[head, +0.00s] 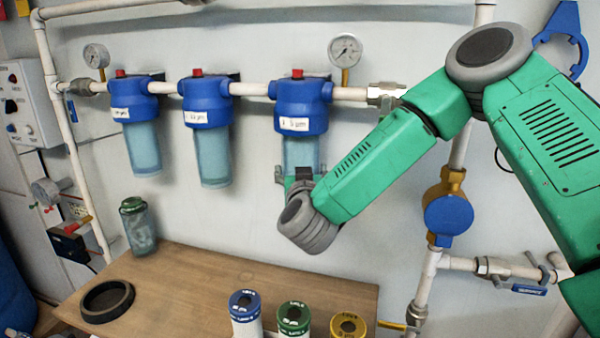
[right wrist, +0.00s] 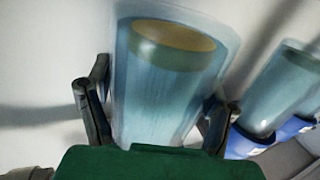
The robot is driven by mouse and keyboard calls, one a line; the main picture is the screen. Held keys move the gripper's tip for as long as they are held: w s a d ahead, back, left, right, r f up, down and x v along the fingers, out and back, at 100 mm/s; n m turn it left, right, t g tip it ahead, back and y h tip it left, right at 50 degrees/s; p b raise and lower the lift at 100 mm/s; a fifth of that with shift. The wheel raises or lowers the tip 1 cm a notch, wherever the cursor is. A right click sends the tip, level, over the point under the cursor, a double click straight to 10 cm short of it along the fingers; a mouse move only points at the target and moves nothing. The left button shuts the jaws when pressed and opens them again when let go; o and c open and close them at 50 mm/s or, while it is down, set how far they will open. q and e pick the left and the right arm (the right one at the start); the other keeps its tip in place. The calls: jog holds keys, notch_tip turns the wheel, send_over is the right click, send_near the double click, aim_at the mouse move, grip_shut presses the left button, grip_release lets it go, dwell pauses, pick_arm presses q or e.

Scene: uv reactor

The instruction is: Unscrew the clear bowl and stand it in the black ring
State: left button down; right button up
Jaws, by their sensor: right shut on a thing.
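The clear bowl (head: 300,153) hangs upright directly under the right-hand blue filter head (head: 303,100); I see no gap between them. My right gripper (head: 299,174) is shut on the bowl's lower part from below, one finger on each side. In the right wrist view the bowl (right wrist: 150,100) stands between the fingers of my right gripper (right wrist: 155,110), with a tan disc and green band showing through its wall. The black ring (head: 107,300) lies flat and empty on the wooden bench at the left. My left gripper is in neither view.
Two more blue heads with clear bowls (head: 143,148) (head: 208,157) hang to the left. A green-capped jar (head: 138,226) stands at the bench's (head: 190,300) back left. Blue, green and gold-topped cartridges (head: 294,318) stand at its front. Pipes and gauges line the wall.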

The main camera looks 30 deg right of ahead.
jog(key=shift+m+g+h, duration=1.7)
jog(key=shift+h, duration=0.4)
jog(key=shift+d, duration=0.1)
jog(key=shift+m+g+h, duration=0.6)
jog(key=shift+g, duration=0.1)
jog(key=m+g+h, duration=0.1)
jog(key=m+g, duration=0.1)
jog(key=g, duration=0.1)
jog(key=shift+h, duration=0.4)
jog(key=shift+m+g, duration=0.3)
jog(key=m+g+h, duration=0.1)
jog(key=m+g, duration=0.2)
jog(key=g, duration=0.1)
jog(key=shift+s+r+g, duration=0.1)
jog(key=shift+g, duration=0.3)
jog(key=o, duration=1.5)
jog(key=shift+o, duration=0.2)
